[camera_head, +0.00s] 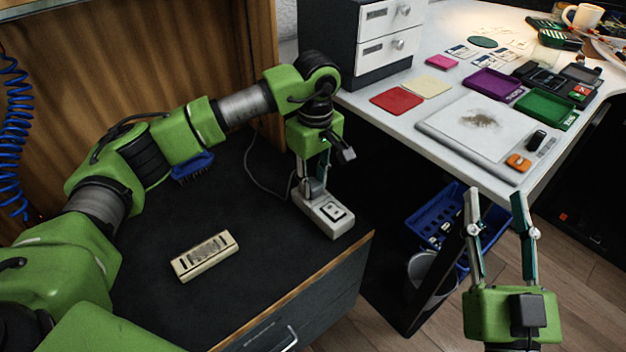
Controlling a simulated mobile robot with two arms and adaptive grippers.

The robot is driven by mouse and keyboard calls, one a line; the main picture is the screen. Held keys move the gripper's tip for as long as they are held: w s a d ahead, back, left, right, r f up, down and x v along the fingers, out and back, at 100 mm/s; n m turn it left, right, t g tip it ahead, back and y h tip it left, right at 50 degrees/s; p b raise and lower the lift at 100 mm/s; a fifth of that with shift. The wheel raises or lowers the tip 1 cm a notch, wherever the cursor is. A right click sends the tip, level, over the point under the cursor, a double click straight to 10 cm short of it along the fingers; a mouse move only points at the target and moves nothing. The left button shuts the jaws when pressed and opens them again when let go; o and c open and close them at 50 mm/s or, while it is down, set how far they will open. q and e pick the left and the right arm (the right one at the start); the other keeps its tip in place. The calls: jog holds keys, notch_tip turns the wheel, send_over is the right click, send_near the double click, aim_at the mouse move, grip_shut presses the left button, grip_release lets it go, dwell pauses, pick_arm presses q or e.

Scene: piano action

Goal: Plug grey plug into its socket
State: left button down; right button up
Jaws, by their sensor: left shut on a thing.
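The grey plug (312,187) is between the fingers of my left gripper (312,180), which points down and is shut on it. The plug is at the rear part of a light grey socket block (338,225) on the dark cabinet top. I cannot tell whether the plug is seated or just resting there. The block's front outlet (333,212) is visible and empty. A dark cable (256,183) runs behind the block towards the plug. My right gripper (496,194) is open and empty, in front of the white desk.
A blue brush-like object (193,168) lies behind my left arm. The white desk (395,118) holds coloured sheets and trays. A blue crate (425,222) stands below it.

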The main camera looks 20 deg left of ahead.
pick_arm(q)
jog(key=c, duration=1.6)
grip_release()
jog(key=shift+f, duration=0.1)
notch_tip(320, 180, up, 12)
jog(key=shift+s+d, duration=0.1)
jog(key=shift+d, duration=0.05)
